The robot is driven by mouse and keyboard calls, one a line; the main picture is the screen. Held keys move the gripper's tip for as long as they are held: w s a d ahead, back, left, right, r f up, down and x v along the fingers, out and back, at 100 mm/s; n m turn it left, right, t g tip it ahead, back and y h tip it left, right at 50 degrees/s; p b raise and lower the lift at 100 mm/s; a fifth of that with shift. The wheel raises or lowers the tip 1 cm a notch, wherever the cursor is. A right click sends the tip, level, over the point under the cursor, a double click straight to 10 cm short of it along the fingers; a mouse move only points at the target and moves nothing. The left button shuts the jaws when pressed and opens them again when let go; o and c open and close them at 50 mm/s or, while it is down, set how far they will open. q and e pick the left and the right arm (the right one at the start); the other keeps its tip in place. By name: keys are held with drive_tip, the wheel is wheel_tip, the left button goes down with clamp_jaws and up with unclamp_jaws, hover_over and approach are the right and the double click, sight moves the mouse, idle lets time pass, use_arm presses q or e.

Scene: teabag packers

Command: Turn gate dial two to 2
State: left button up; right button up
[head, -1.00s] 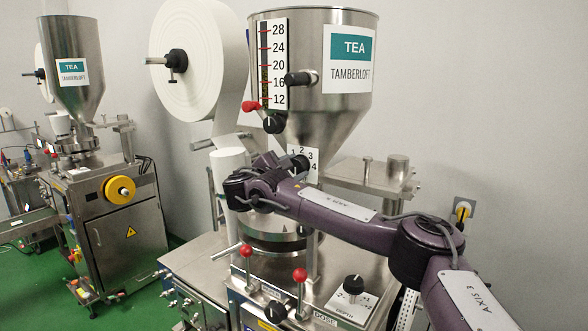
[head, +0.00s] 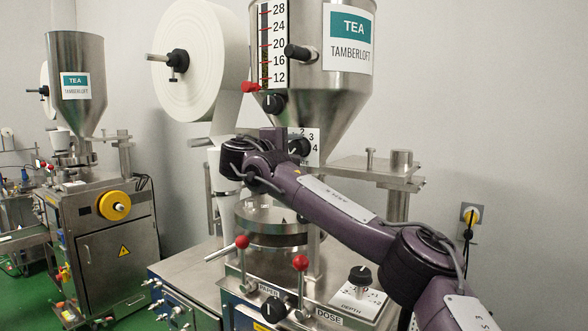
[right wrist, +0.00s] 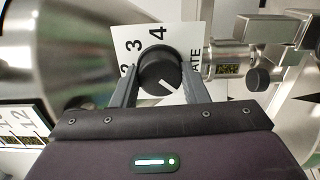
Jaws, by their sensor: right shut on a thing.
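The gate dial (right wrist: 160,70) is a black round knob on a white numbered plate (right wrist: 188,36). The dial's white mark points to the lower right there, away from these numbers. My right gripper (right wrist: 160,84) is shut on the dial, one finger on each side. In the head view my right gripper (head: 285,143) is at the dial, and its wrist hides part of the plate (head: 312,157). My left gripper is not in view.
A paper roll (head: 200,60) hangs left. Red-topped levers (head: 301,264) and a depth dial (head: 360,277) are below. A second machine (head: 105,230) stands left.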

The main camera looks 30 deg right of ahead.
drive_tip(key=m+b, duration=0.4)
drive_tip(key=shift+f+m, duration=0.25)
drive_tip(key=shift+m, duration=0.15)
drive_tip(key=shift+m+b, duration=0.95)
drive_tip(key=shift+m, duration=0.15)
drive_tip(key=shift+r+m+b, duration=0.15)
drive_tip(key=shift+m+b, duration=0.4)
drive_tip(key=shift+m, duration=0.75)
drive_tip(key=shift+r, duration=0.1)
drive_tip(key=o, duration=1)
drive_tip(key=shift+c, duration=0.2)
